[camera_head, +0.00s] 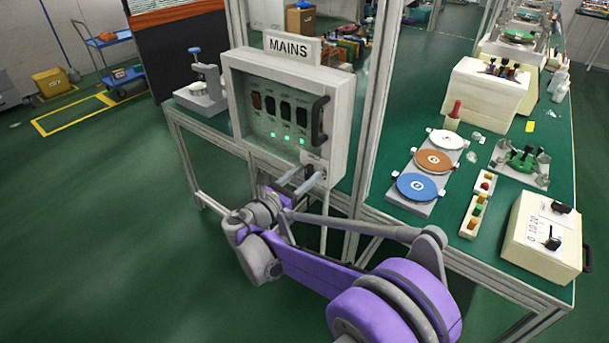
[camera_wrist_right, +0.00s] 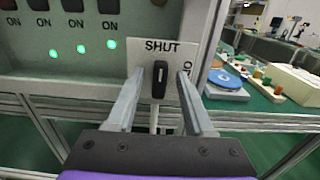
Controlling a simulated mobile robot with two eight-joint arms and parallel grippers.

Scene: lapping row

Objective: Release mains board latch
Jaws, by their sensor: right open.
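The mains board (camera_head: 341,92) is a pale box under a MAINS sign (camera_head: 292,47). It has a row of dark switches, several green lights and a black handle (camera_head: 319,121) on its right side. The latch (camera_wrist_right: 159,80) is a dark upright knob on a white plate (camera_wrist_right: 147,53) marked SHUT, at the board's lower right corner. My right gripper (camera_head: 311,172) is open just in front of the latch. In the right wrist view its fingers (camera_wrist_right: 160,82) stand either side of the knob, with gaps on both sides. My left gripper is out of view.
A metal frame post (camera_head: 377,95) rises right of the board. The green bench (camera_head: 400,150) on the right holds a plate of coloured discs (camera_head: 420,209), a block of coloured pegs (camera_head: 467,217) and a cream switch box (camera_head: 527,256). Green floor (camera_head: 110,220) is open at left.

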